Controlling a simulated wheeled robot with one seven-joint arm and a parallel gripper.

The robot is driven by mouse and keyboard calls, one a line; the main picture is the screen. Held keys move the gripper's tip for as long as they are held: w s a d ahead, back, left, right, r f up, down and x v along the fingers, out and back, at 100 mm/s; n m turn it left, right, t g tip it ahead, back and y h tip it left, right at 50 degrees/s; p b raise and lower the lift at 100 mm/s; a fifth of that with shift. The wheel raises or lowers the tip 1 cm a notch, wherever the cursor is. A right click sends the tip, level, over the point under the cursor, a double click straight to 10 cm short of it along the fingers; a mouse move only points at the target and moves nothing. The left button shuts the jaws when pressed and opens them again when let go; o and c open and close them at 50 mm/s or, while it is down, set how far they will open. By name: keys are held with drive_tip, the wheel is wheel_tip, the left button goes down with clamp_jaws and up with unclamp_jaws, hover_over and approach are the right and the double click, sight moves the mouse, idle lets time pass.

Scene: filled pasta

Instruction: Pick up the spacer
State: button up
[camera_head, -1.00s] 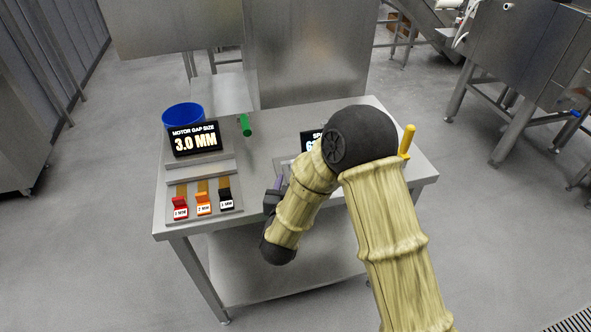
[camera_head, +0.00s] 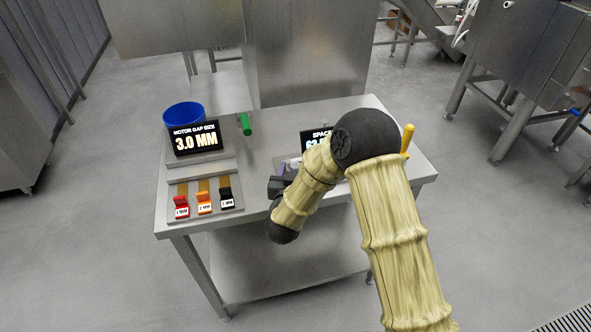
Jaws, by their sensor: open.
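Three labelled spacers lie in a row on a grey holder (camera_head: 204,214) at the table's left front. They are a red one marked 1 MM (camera_head: 181,203), an orange one marked 2 MM (camera_head: 204,201) and a black one whose label (camera_head: 226,197) looks like 3 MM. The screen (camera_head: 195,140) behind them reads "MOTOR GAP SIZE 3.0 MM". My gripper (camera_head: 279,181) is over the table to the right of the holder, apart from the spacers. My arm partly hides it, and its jaws are open.
A second screen (camera_head: 318,140), partly covered by my arm, stands behind my gripper. A blue bin (camera_head: 184,114) is at the back left, a green handle (camera_head: 246,124) at the back and a yellow handle (camera_head: 407,139) at the right. Bare tabletop (camera_head: 255,205) lies between holder and gripper.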

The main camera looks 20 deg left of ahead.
clamp_jaws()
idle(0.3)
drive_tip(key=shift+r, duration=0.15)
wheel_tip(320, 180, up, 10)
idle(0.4)
idle(0.7)
